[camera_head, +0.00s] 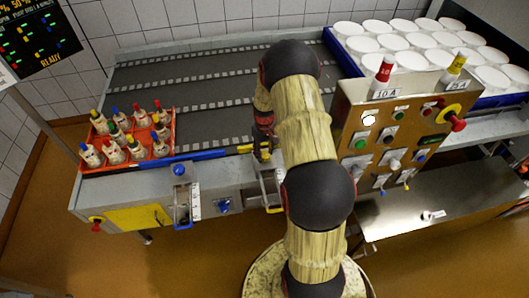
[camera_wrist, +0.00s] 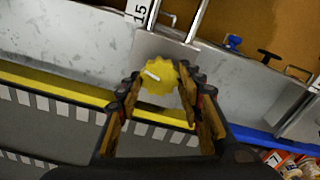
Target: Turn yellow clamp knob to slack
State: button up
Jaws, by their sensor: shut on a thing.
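The yellow clamp knob (camera_wrist: 160,78) is a round, scalloped knob with a white pointer line, in the upper middle of the wrist view. Its pointer slants toward the upper left of that view. My gripper (camera_wrist: 160,86) has one finger on each side of the knob and is shut on it. In the head view my gripper (camera_head: 263,143) is at the front edge of the conveyor table, beside the yellow guide rail (camera_head: 245,149). My arm and gripper hide the knob there. The yellow rail (camera_wrist: 62,90) also crosses the wrist view below the knob.
A blue rail (camera_head: 198,156) and blue clamp (camera_head: 179,169) are left of my gripper. An orange crate (camera_head: 175,130) of bottles stands at the far left. A control panel (camera_head: 350,110) with knobs rises close on the right. White moulds (camera_head: 390,42) fill a blue tray behind it.

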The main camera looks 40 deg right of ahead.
aim_at(264, 154)
jog(key=shift+n, duration=1.5)
jog(key=o, duration=1.2)
jog(key=shift+c, duration=0.2)
notch_tip(264, 154, up, 12)
